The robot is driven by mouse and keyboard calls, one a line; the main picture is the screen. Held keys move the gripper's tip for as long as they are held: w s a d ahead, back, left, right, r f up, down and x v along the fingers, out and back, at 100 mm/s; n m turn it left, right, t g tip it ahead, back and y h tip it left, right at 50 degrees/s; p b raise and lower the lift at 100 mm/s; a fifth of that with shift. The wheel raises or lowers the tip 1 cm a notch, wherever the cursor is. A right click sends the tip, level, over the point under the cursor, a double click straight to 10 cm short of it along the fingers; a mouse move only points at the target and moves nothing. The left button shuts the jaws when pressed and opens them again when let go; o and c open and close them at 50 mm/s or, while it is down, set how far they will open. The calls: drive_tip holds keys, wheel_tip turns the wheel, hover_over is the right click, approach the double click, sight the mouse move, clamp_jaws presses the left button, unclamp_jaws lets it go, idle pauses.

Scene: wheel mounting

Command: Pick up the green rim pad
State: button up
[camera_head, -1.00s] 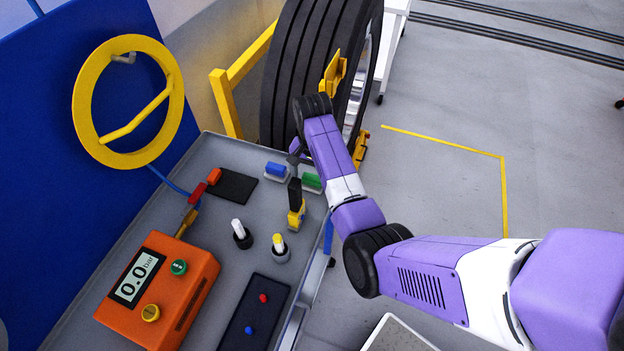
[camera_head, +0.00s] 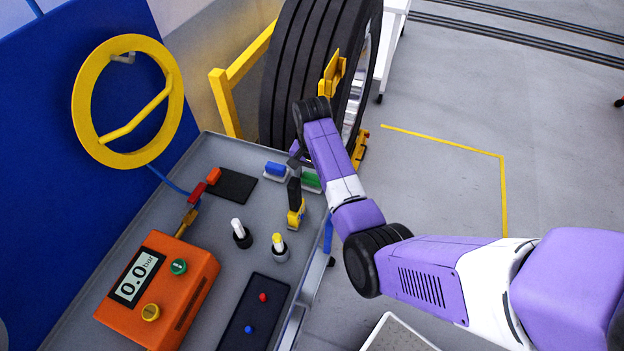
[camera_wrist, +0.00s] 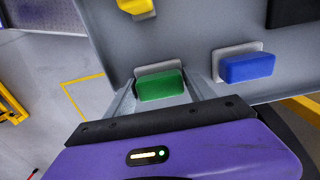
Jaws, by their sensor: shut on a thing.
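The green rim pad (camera_head: 311,180) is a small green block on a pale plate at the right edge of the grey bench top. In the wrist view the pad (camera_wrist: 161,85) sits between the two grey fingers of my gripper (camera_wrist: 163,92), which is shut on it. The pad appears still at its place on the bench. In the head view my wrist partly covers the pad and the fingertips are mostly hidden.
A blue pad (camera_head: 276,170) lies just left of the green one. A large tyre (camera_head: 305,75) on a yellow stand rises behind. Two capped posts and an orange pressure box (camera_head: 160,285) stand nearer.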

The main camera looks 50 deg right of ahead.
wheel_tip(320, 180, up, 15)
drive_tip(key=p, duration=0.4)
wheel_tip(320, 180, up, 5)
hover_over(312, 176)
idle(0.4)
